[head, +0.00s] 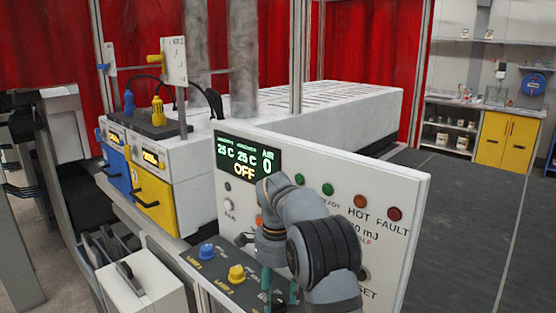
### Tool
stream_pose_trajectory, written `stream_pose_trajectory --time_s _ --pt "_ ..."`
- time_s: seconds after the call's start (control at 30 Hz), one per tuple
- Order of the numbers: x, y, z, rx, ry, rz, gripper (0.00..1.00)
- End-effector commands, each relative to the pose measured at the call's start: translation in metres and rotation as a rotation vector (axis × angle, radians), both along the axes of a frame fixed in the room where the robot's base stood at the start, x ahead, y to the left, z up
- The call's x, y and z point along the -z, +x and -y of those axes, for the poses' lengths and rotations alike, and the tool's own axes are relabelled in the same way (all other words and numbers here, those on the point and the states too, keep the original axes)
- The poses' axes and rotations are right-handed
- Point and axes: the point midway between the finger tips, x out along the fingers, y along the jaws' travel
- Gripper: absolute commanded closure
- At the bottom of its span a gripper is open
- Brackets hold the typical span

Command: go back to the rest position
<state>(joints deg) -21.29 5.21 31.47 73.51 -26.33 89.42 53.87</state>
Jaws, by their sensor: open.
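My gripper (280,288) is low in the middle of the head view, partly hidden by my own arm. Two teal finger parts show apart below the arm's bend, in front of the white control panel (335,180) and by the right end of the lamp knob box (222,278). The gripper looks open, and I see nothing held between the fingers. Whether the fingertips touch anything cannot be told.
The panel's display (248,158) reads 25 C, 25 C, AIR 0 and OFF. Blue (117,172) and yellow (152,195) drawers are left. Dark floor (470,220) is clear at right.

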Motion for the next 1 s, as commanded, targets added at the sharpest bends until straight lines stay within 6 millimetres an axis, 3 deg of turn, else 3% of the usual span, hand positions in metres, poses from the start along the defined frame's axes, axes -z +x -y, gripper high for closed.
stream_pose_trajectory --time_s 0.53,0.77,1.0 --pt "-0.074 0.001 0.0 0.04 0.001 0.004 0.51" --pt "-0.042 -0.001 0.0 0.037 -0.002 -0.004 0.51" --pt "0.007 -0.002 0.0 0.039 -0.001 -0.005 0.51"
